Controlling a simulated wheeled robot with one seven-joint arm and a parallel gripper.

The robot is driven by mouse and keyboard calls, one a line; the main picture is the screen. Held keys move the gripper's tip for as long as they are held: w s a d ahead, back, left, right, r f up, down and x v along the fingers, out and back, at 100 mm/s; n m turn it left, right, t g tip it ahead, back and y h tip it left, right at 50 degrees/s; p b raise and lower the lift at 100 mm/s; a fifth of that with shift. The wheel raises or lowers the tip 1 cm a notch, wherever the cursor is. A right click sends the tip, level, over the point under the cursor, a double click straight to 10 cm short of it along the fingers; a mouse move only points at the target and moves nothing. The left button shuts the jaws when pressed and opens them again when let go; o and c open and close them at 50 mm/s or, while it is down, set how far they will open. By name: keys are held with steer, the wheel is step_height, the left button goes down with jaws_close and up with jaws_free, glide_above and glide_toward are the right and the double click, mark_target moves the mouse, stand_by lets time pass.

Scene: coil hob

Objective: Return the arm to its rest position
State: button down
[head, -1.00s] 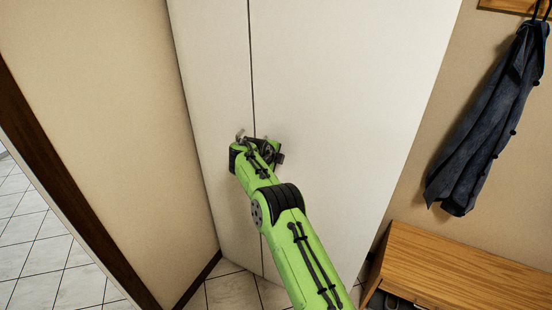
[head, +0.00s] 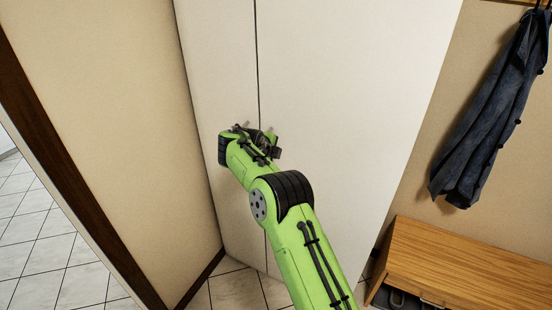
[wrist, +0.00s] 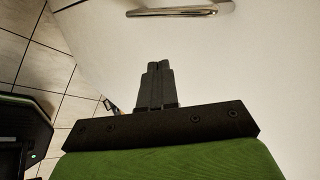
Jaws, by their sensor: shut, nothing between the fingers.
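My green arm reaches up from the bottom of the head view, bent at a black joint. My gripper (head: 271,146) is at its far end, in front of a tall white two-door cabinet (head: 345,100), and partly hidden by my wrist. In the wrist view my gripper (wrist: 158,70) is shut, its two dark fingers together with nothing between them. A metal door handle (wrist: 180,11) shows beyond the fingertips, apart from them. The cabinet doors look closed, with a thin dark seam between them.
A beige wall (head: 110,110) with dark trim stands close on the left. A wooden bench (head: 460,265) is at the lower right, under a dark blue coat (head: 490,115) hanging on the wall. The tiled floor (head: 35,235) is clear at the left.

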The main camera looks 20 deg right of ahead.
steer(key=s+a+r+n+y, duration=0.2)
steer(key=s+a+r+n, duration=0.2)
steer(key=s+r+n, duration=0.85)
steer(key=s+r, duration=0.5)
steer(key=s, duration=0.3)
steer(key=s+f+n+y, duration=0.1)
steer(key=s+n, duration=0.3)
steer(key=s, duration=0.5)
steer(key=s+a+f+n+g+y, duration=0.1)
steer(key=s+f+n, duration=0.3)
steer(key=s, duration=0.5)
steer(key=s+f+n+y, duration=0.2)
steer(key=s+n, duration=0.3)
steer(key=s, duration=0.4)
steer(key=shift+s+a+f+g, duration=0.3)
steer(key=shift+s+f+g, duration=0.1)
steer(key=shift+f, duration=0.15)
